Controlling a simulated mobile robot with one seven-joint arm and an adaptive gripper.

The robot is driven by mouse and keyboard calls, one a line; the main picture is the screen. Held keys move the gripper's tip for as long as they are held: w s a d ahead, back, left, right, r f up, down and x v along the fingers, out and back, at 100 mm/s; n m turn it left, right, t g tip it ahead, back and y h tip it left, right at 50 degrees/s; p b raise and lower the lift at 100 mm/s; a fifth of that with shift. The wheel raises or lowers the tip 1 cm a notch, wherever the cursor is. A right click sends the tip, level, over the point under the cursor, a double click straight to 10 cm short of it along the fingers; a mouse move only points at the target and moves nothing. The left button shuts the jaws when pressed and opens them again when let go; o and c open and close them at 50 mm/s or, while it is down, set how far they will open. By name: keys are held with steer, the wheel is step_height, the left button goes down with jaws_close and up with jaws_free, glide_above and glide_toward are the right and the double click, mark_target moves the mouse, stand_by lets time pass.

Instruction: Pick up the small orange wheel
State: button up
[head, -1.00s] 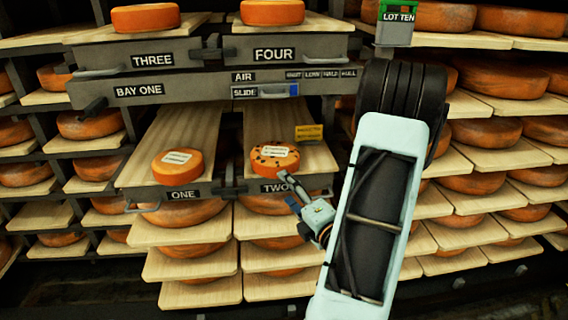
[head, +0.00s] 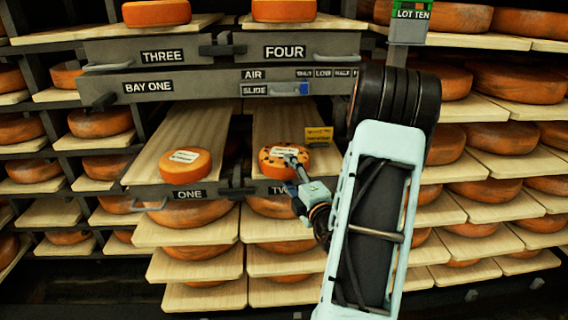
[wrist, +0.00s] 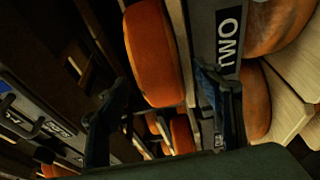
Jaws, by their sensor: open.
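Two small orange wheels sit on the pull-out boards. The wheel on board ONE (head: 185,168) is plain orange with a pale label on top. The wheel on board TWO (head: 270,166) has dark spots and a pale label. My gripper (head: 292,163) is in front of the wheel on board TWO and overlaps part of it in the head view. In the wrist view, an orange wheel (wrist: 152,50) beside the TWO plate lies ahead of my open gripper (wrist: 163,80). The fingers are apart with nothing between them. I cannot tell whether they touch the wheel.
A yellow card (head: 318,136) stands right of the wheel on board TWO. The grey AIR and SLIDE panel (head: 230,85) and shelves THREE and FOUR are above. Larger wheels (head: 190,213) fill the racks below and around. A green-topped LOT TEN box (head: 411,25) is at upper right.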

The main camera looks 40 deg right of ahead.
steer(key=shift+w, duration=0.35)
steer(key=shift+c, duration=0.4)
jaws_close()
steer(key=shift+d+r, duration=0.1)
steer(key=shift+r, duration=0.15)
